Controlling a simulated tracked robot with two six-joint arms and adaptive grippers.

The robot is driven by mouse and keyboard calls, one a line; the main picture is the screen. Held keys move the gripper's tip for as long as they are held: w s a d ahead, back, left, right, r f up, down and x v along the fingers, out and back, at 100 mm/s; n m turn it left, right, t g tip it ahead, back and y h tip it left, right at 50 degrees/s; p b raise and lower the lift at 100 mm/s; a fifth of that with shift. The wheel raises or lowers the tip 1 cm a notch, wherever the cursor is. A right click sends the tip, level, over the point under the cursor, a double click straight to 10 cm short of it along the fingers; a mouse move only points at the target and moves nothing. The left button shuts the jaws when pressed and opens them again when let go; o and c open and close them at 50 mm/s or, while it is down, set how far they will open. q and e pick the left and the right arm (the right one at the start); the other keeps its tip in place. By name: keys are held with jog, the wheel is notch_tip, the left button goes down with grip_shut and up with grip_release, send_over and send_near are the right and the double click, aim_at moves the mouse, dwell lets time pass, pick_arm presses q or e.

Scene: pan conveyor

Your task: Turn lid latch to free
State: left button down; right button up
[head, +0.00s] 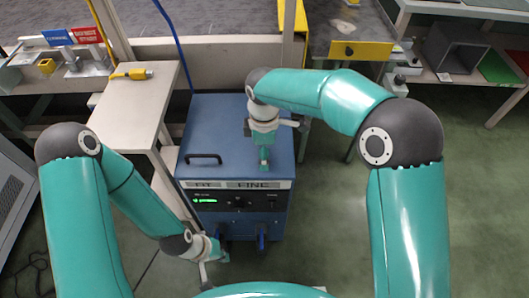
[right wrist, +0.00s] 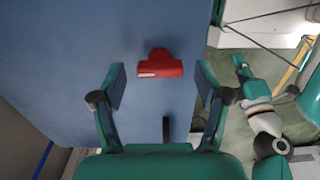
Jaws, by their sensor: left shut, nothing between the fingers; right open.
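The blue box (head: 221,120) stands on the floor in the middle of the head view, with a black handle (head: 203,158) on its top. In the right wrist view a red latch (right wrist: 160,66) with a pale stripe lies on the blue lid (right wrist: 85,60). My right gripper (head: 264,160) is above the lid in the head view and hides the latch there. Its fingers (right wrist: 160,88) are open on either side of the latch, with gaps to it. My left gripper (head: 222,254) is shut and empty, low by the box's front left.
The box's front panel (head: 236,201) has a green display and knobs. A pale side table (head: 135,105) with a yellow-handled tool (head: 131,74) stands at the left. A conveyor (head: 350,25) runs behind. Green floor (head: 325,220) is clear to the right.

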jog(key=shift+f, duration=0.25)
jog(key=c, duration=1.2)
jog(key=shift+o, duration=0.2)
